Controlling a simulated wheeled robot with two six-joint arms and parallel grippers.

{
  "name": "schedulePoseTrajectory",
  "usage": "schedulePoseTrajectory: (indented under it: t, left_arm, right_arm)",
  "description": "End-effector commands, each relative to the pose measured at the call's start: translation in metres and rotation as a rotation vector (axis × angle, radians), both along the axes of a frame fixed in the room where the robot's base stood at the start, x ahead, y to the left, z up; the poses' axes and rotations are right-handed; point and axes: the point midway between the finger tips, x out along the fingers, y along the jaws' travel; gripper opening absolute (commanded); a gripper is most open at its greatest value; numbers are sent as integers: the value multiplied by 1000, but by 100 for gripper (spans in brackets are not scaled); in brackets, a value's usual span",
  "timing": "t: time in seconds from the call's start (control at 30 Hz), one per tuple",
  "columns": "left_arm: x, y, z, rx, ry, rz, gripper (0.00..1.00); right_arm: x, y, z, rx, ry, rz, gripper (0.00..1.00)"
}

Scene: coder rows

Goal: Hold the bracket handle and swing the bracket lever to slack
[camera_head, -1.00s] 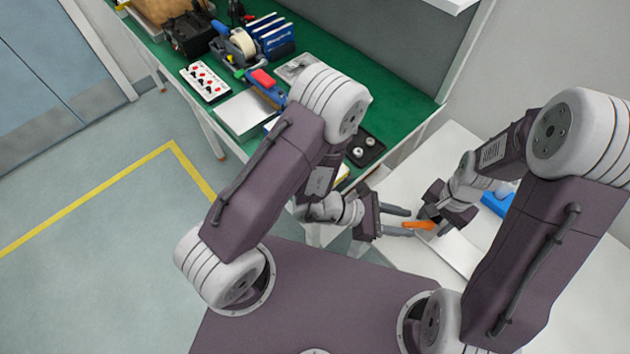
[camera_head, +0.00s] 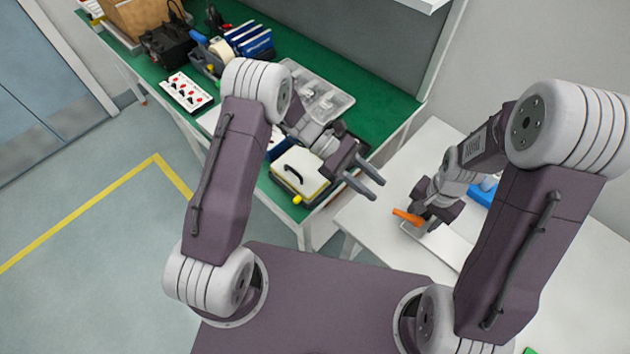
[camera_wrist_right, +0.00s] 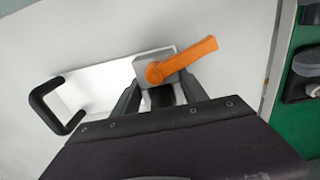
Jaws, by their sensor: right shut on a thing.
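The bracket has an orange lever (camera_head: 406,216), which points left at the white table in the head view. In the right wrist view the lever (camera_wrist_right: 190,58) slants up to the right from a grey block (camera_wrist_right: 150,66) on a white plate (camera_wrist_right: 92,88).
A black loop handle (camera_wrist_right: 60,105) stands at the plate's left end. A blue object (camera_head: 483,192) lies behind my right wrist. The green bench (camera_head: 375,88) holds a white-topped case (camera_head: 300,170), a clear compartment box (camera_head: 325,98) and tools. The white table (camera_head: 435,140) has bare room behind the bracket.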

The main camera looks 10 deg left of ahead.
Motion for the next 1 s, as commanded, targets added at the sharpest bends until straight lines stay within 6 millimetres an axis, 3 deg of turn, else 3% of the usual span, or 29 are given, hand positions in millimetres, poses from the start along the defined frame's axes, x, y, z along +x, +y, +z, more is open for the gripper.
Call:
schedulePoseTrajectory:
  t: [0.17, 0.33, 0.47, 0.6, 1.0]
  left_arm:
    - [16, 39, 17, 1, -3, 6, 36]
    - [22, 37, 58, 5, -107, -15, 36]
    - [2, 42, 83, 54, -173, -63, 36]
    - [-27, 61, 87, 175, -277, -141, 36]
    - [-84, 137, 59, 498, -596, -413, 36]
  right_arm:
    - [0, 0, 0, -1, -1, 0, 0]
    - [0, 0, 0, -1, -1, 0, 0]
    - [0, 0, 0, -1, -1, 0, 0]
    - [0, 0, 0, 0, 0, 0, 0]
    - [0, 0, 0, -1, -1, 0, 0]
